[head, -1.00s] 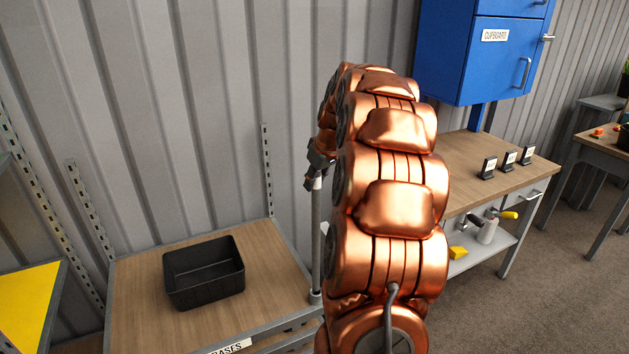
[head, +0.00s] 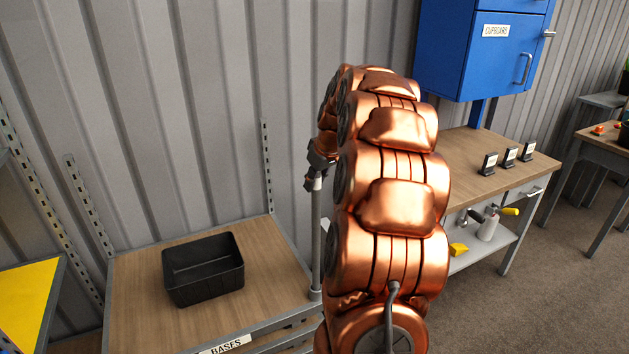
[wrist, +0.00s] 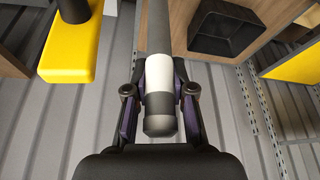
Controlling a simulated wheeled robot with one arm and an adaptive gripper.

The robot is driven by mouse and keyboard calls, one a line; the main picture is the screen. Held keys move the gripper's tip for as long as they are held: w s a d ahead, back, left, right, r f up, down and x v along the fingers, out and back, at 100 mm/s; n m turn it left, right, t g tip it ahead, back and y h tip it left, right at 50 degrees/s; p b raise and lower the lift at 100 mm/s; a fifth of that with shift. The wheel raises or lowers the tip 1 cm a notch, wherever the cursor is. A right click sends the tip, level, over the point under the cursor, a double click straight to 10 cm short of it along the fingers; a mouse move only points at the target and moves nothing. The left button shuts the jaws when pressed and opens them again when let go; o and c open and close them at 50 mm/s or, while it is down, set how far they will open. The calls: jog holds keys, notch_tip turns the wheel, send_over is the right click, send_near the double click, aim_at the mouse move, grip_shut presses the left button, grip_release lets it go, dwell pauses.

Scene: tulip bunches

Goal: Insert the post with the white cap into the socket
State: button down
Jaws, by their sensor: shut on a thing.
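The post (head: 316,240) is a long grey rod standing near upright beside my arm in the head view. Its white part (wrist: 158,72) shows in the wrist view, with a dark rounded end nearest the camera. My gripper (wrist: 160,92) is shut on the post around this white part. In the head view my gripper (head: 316,178) is at the post's top, partly hidden by my arm. The post's lower end meets a grey collar (head: 316,295) by the right side of the bases table. I cannot tell whether this collar is the socket or whether the post is inside it.
A black bin (head: 203,268) stands on the wooden table labelled BASES (head: 135,300). A yellow panel (head: 28,300) is at left. A workbench (head: 460,160) with several small stands and a blue cupboard (head: 495,60) are at right. A corrugated wall (head: 200,120) is behind.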

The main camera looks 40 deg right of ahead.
aim_at(314, 191)
jog(key=shift+f+b, duration=1.05)
jog(key=shift+f, duration=0.6)
jog(key=c, duration=0.9)
grip_release()
jog(key=shift+r+p, duration=0.4)
jog(key=shift+r, duration=2.1)
